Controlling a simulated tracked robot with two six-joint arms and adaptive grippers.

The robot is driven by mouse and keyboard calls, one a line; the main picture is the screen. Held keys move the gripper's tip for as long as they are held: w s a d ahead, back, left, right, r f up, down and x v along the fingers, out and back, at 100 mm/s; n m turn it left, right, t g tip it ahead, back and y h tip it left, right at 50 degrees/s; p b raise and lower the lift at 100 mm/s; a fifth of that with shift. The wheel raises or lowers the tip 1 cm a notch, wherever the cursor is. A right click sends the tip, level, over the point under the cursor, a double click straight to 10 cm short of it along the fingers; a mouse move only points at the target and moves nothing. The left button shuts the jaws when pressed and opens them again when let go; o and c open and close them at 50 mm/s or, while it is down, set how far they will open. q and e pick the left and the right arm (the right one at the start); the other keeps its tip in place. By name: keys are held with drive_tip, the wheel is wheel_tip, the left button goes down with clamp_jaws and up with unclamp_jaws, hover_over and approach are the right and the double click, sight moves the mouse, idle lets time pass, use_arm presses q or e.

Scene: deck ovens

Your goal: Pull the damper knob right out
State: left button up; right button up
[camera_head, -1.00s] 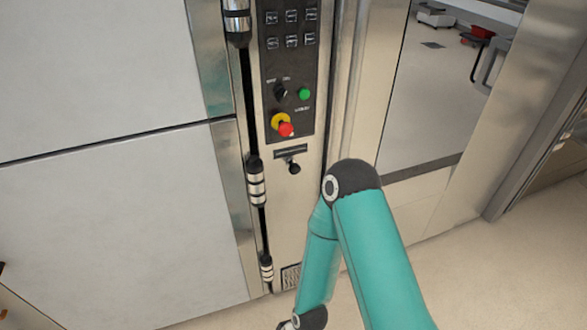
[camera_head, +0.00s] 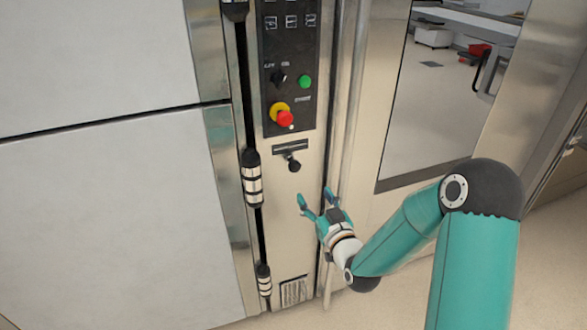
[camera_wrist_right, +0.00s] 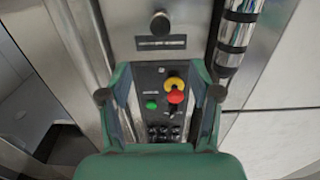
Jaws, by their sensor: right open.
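The damper knob (camera_head: 294,165) is a small black ball on a short stem, under a dark slot plate (camera_head: 290,146) on the steel front below the control panel. In the right wrist view the knob (camera_wrist_right: 160,23) is at the top centre, with the slot plate (camera_wrist_right: 161,42) just below it. My right gripper (camera_head: 317,197) is open and empty, a little below and to the right of the knob in the head view, apart from it. In the right wrist view its two fingers (camera_wrist_right: 159,95) stand wide apart. My left gripper is not in view.
The control panel (camera_head: 288,70) carries a red stop button on a yellow collar (camera_head: 284,116), a green button (camera_head: 305,82) and a black switch. A hinge post (camera_head: 252,178) runs left of the knob, beside large pale door panels. A vent (camera_head: 293,291) sits low down.

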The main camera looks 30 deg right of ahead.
sight(296, 168)
drive_tip(key=p+x, duration=0.2)
drive_tip(key=x, duration=1.2)
drive_tip(key=shift+w+p, duration=0.35)
drive_tip(key=shift+w, duration=0.05)
clamp_jaws()
